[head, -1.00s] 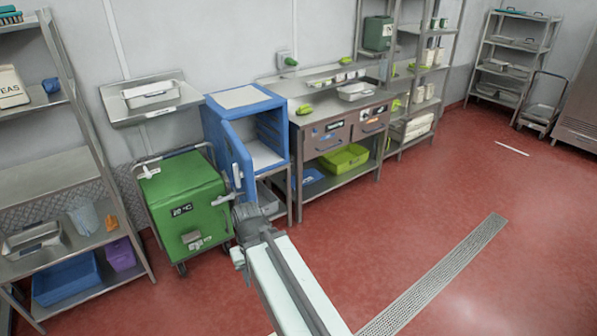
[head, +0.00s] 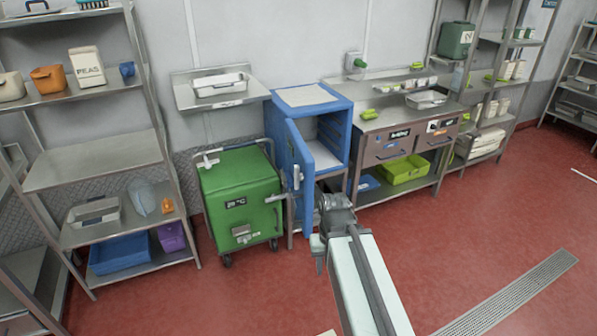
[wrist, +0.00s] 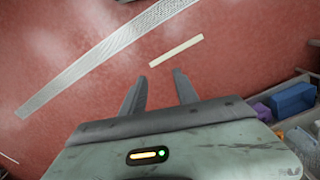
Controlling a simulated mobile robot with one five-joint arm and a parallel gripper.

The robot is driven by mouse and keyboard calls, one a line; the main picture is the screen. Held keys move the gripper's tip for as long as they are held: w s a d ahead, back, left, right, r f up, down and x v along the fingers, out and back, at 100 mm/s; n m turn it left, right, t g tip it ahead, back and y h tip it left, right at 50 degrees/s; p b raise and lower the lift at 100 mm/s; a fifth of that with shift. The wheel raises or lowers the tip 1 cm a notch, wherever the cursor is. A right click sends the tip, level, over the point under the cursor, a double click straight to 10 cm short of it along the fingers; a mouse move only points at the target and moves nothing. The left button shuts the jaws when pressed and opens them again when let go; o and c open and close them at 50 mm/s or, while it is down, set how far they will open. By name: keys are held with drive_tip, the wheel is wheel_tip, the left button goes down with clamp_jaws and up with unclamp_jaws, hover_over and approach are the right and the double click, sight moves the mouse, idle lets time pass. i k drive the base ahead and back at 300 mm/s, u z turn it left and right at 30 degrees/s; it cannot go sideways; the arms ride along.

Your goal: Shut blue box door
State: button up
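The blue box (head: 336,133) stands against the wall in the head view, with a pale shelf inside. Its blue door (head: 299,168) is swung open on the left side, towards the green wheeled cart. My arm reaches in from the bottom, and its wrist end is just in front of and to the right of the door. The wrist view shows my gripper (wrist: 160,95) with its two fingers apart and nothing between them. Neither the box nor its door shows in the wrist view. In the head view I cannot tell whether my arm touches the door.
A green cart (head: 240,192) stands close to the left of the door. A steel bench (head: 405,105) with drawers stands to the right of the box. A steel shelf unit (head: 95,160) is at the left.

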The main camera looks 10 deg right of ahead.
sight(297, 152)
drive_tip(key=z, duration=0.05)
drive_tip(key=i, duration=0.75)
drive_tip(key=u, duration=1.45)
drive_tip(key=i, duration=0.3)
drive_tip(key=u, duration=0.35)
